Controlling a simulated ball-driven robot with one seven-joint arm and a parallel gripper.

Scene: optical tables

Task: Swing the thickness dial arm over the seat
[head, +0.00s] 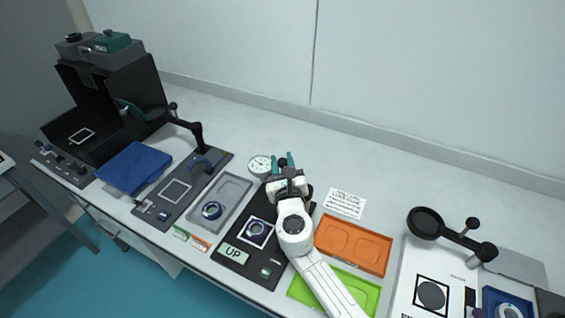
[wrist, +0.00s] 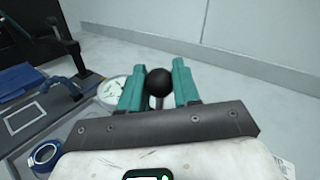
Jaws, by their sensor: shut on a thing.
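The thickness dial (head: 260,165) is a round white gauge at the back left of a black base plate (head: 229,268). It also shows in the wrist view (wrist: 110,92), just left of the fingers. My gripper (head: 283,160) is at the back of this plate, with its teal fingers (wrist: 161,84) closed around a black ball knob (wrist: 158,82). The dial arm between knob and gauge is mostly hidden by my gripper.
A grey tray (head: 233,187) with a blue-black ring (head: 212,210) is left of the plate. An orange tray (head: 352,246) and a green tray (head: 363,286) lie to the right. A white card (head: 345,203) lies behind the orange tray. The bench behind my gripper is clear up to the wall.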

